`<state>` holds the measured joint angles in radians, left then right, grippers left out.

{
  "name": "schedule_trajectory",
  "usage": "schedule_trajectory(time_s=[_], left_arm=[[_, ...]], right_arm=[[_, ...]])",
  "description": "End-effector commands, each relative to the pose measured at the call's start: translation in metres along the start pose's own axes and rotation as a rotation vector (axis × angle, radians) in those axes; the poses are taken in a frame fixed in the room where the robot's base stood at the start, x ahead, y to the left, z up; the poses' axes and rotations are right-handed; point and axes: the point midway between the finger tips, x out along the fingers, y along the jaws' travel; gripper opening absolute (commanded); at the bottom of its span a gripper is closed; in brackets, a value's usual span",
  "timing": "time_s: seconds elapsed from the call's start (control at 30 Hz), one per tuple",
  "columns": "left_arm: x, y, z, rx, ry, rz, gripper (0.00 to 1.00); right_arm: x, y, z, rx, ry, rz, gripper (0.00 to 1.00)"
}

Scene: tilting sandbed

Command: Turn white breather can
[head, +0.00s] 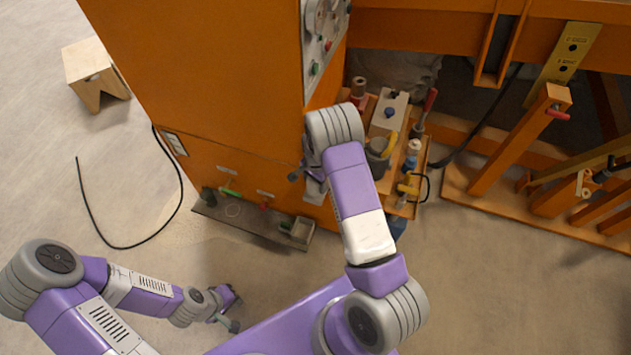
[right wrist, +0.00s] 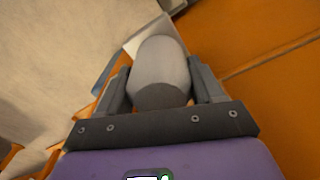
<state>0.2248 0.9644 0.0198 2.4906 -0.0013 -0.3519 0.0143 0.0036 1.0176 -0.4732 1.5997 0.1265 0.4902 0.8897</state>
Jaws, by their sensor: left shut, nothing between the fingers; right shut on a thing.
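The white breather can (right wrist: 162,70) is a pale grey-white rounded cylinder in the right wrist view. My right gripper (right wrist: 160,88) has one finger on each side of it and is shut on it. In the head view my right forearm and wrist reach to the right side of the orange cabinet (head: 215,80). They largely hide the right gripper and the can there. My left gripper (head: 232,311) is shut and empty, low over the floor at the bottom of the head view.
An orange shelf (head: 408,165) with bottles, a grey cup and tools stands just right of my right arm. A ledge (head: 250,222) runs along the cabinet's foot. A wooden stool (head: 92,65) and a black cable (head: 98,233) are at left. Floor near my left gripper is clear.

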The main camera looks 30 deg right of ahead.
Motion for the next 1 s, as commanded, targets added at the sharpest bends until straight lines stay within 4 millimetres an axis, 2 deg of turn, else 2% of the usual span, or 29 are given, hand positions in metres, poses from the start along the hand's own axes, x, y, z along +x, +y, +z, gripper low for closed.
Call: schedule_trajectory(time_s=[0.27, 0.47, 1.0], left_arm=[[0.0001, -0.0001, 0.0, 0.0, 0.0, 0.0, 0.0], [0.0007, -0.0003, 0.0, 0.0, 0.0, 0.0, 0.0], [0.004, -0.0015, -0.0001, 0.0, 0.0, 0.0, 0.0]], right_arm=[[-0.0001, 0.0, 0.0, -0.021, 0.0, 0.0, 0.36], [0.0, 0.0001, -0.0001, -0.105, 0.0, 0.0, 0.36], [0.0001, 0.0001, 0.0, -0.551, 0.0, -0.001, 0.36]])
